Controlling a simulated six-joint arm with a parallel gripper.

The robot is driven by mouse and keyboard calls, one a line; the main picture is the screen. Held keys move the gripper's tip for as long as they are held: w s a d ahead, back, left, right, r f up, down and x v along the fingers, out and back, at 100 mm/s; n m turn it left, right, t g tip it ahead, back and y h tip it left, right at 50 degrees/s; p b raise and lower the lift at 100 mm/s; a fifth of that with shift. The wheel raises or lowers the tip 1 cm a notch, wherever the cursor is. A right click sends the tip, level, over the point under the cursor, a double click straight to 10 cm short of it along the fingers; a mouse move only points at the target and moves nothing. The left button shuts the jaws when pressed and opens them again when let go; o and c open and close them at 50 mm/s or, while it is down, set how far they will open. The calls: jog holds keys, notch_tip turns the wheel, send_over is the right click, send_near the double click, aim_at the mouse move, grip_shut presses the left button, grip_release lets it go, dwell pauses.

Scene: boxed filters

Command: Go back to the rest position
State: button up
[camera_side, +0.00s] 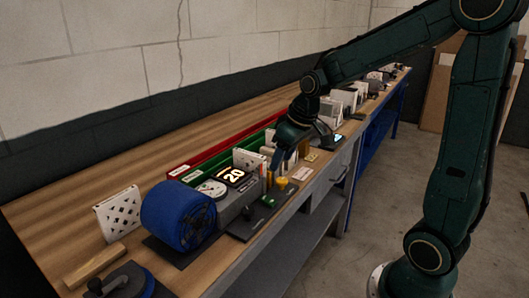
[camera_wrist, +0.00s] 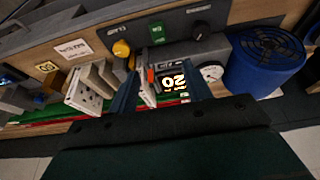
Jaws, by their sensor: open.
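My gripper (camera_side: 279,163) is above the workbench in the side view, close to the display and the white boxed filters. In the wrist view my gripper (camera_wrist: 161,82) has its two fingers spread apart. Nothing is visibly gripped. The display also shows in the side view (camera_side: 234,177). A white filter with dark holes (camera_wrist: 90,88) is beside one finger.
Red (camera_side: 205,160) and green bins line the back. The wall is behind.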

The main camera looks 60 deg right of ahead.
jog(key=s+a+r, duration=0.3)
jog(key=s+a, duration=0.1)
jog(key=s, duration=0.5)
jog(key=s+a+r+t, duration=0.1)
jog(key=s+a+r, duration=0.2)
jog(key=s, duration=0.6)
jog(key=shift+a+r, duration=0.15)
jog(key=shift+a, duration=1.1)
